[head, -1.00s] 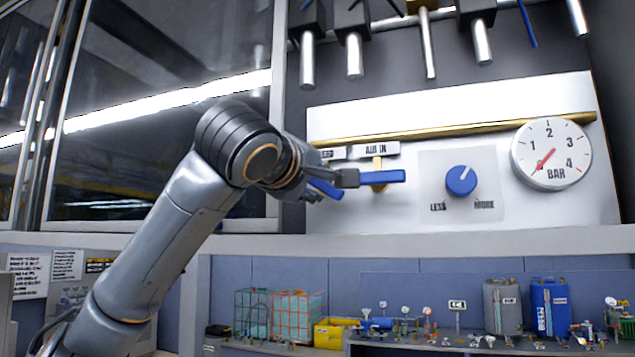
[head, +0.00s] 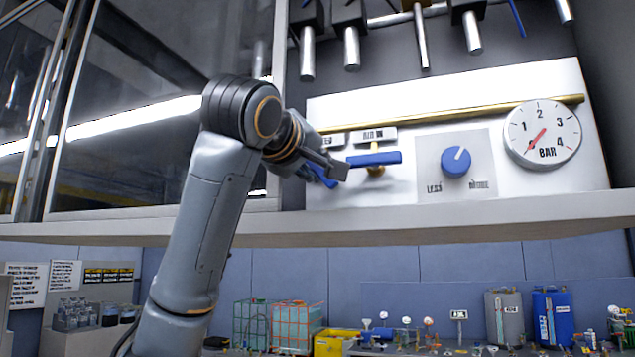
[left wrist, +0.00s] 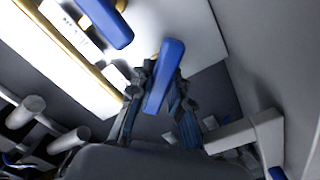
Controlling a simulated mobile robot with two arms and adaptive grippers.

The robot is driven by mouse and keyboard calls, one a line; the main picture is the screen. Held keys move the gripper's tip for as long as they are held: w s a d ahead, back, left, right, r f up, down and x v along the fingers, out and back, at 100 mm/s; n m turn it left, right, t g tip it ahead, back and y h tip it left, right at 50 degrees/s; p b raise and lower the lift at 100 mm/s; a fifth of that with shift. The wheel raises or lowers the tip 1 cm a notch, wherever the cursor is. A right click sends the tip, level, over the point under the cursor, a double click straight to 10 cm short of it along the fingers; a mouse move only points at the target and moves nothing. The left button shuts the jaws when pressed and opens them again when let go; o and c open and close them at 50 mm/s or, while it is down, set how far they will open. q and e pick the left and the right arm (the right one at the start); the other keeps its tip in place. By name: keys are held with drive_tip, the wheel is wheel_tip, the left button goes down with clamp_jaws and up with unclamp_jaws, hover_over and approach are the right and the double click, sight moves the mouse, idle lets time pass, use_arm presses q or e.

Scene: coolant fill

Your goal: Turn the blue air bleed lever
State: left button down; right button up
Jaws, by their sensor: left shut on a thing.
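The blue air bleed lever (head: 322,176) is on the white panel, left of the air-in lever, under a label partly hidden by my wrist. It slants down to the right. My left gripper (head: 333,168) is at this lever and covers part of it. In the left wrist view the bleed lever (left wrist: 165,75) lies between the two dark fingers of my left gripper (left wrist: 158,100), which is shut on it. The blue air-in lever (head: 374,159) lies nearly level on a brass stem; it also shows in the left wrist view (left wrist: 103,22). My right gripper is not in view.
A blue knob (head: 456,161) and a bar gauge (head: 543,134), its needle at the low end, are farther right. A brass pipe (head: 460,116) runs above the levers. A grey ledge (head: 420,229) juts out below the panel.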

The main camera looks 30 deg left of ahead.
use_arm(q)
drive_tip(key=m, duration=0.4)
drive_tip(key=shift+f, duration=0.25)
drive_tip(key=shift+m+b, duration=0.4)
drive_tip(key=shift+m, duration=1.7)
drive_tip(key=c, duration=1.2)
unclamp_jaws()
drive_tip(key=shift+r, duration=0.1)
drive_tip(key=shift+s+r, duration=0.1)
